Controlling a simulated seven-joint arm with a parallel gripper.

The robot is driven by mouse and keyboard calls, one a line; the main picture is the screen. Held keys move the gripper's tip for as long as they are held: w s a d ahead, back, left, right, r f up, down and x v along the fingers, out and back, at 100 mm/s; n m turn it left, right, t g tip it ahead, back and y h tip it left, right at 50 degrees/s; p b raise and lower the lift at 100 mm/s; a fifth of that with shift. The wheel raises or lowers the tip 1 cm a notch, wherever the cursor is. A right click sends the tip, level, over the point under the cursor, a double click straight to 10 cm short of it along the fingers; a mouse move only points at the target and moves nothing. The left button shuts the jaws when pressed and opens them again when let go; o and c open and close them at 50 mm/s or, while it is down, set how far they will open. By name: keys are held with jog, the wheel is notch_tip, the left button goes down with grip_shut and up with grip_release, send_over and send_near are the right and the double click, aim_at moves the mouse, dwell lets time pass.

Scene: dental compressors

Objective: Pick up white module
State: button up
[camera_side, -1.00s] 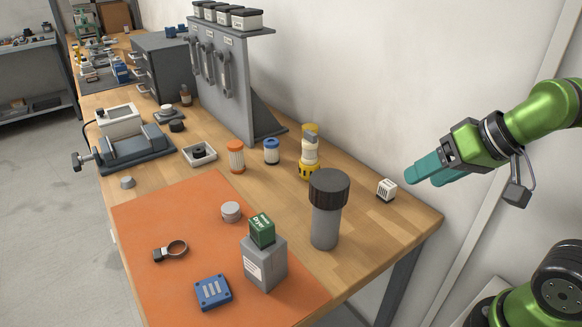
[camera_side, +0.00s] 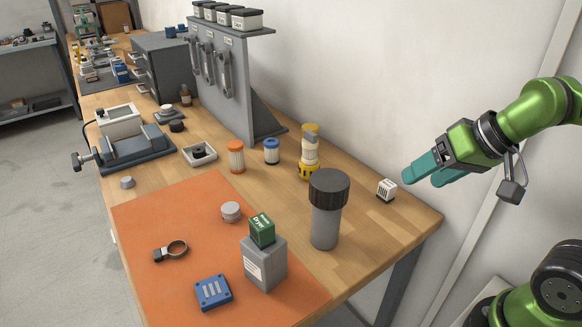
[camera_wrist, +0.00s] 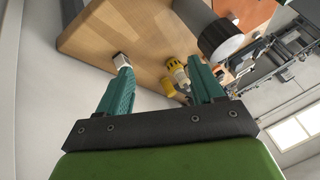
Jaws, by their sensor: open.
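The white module (camera_side: 386,189) is a small white block with dark slots on its face. It sits on the wooden table near the right edge in the side view. In the wrist view the module (camera_wrist: 121,60) shows just beyond the tip of the left finger, which partly covers it. My gripper (camera_side: 422,176) has teal fingers and is to the right of the module and slightly above it, apart from it. In the wrist view the gripper (camera_wrist: 163,77) is open with nothing between its fingers.
A grey cylinder with a black cap (camera_side: 326,210) stands left of the module. A yellow and white fitting (camera_side: 309,155) stands behind it. A grey box with a green block (camera_side: 264,260) is on the orange mat (camera_side: 190,215). The wall (camera_side: 400,80) is close behind the table.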

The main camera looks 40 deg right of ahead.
jog(key=w+d+f+n+g+h, duration=0.2)
jog(key=w+d+h, duration=0.1)
jog(key=w+d, duration=0.45)
send_near(389, 184)
jog(key=x, duration=0.5)
jog(key=shift+s+a, duration=0.15)
jog(key=shift+a, duration=0.05)
jog(key=shift+x, duration=2.9)
jog(key=shift+d, duration=0.1)
jog(key=shift+c, duration=0.3)
jog(key=shift+r, duration=0.1)
jog(key=c, duration=1.1)
